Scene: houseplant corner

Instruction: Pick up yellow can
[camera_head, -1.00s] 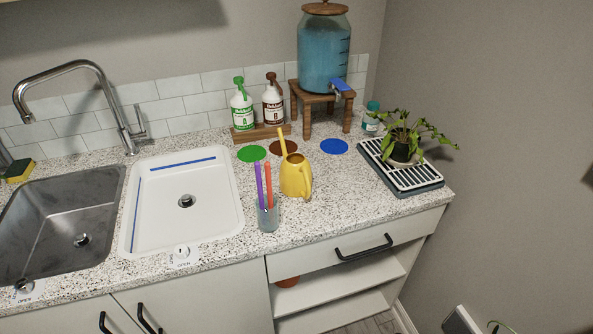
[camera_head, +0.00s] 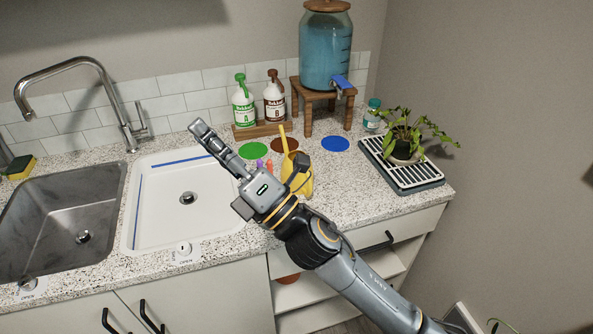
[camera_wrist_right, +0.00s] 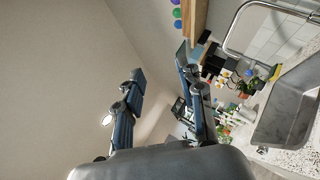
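The yellow can (camera_head: 306,185), a watering can with a long spout, stands upright on the speckled counter. My right arm and gripper pass in front of it in the head view and hide part of its body. My right gripper (camera_head: 201,131) is raised in front of the counter, its fingers pointing up and left over the white basin in the picture. The wrist view shows its two fingers (camera_wrist_right: 160,64) apart with nothing between them. The yellow can cannot be made out in the wrist view. My left gripper is not in view.
Purple and red sticks (camera_head: 265,166) stand beside the can; their cup is hidden by my gripper. Soap bottles (camera_head: 243,107), a blue dispenser (camera_head: 325,55) on a wooden stand (camera_head: 308,96), and a potted plant (camera_head: 403,148) on a drying rack (camera_head: 428,184) stand around. A steel sink (camera_head: 55,225) lies left.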

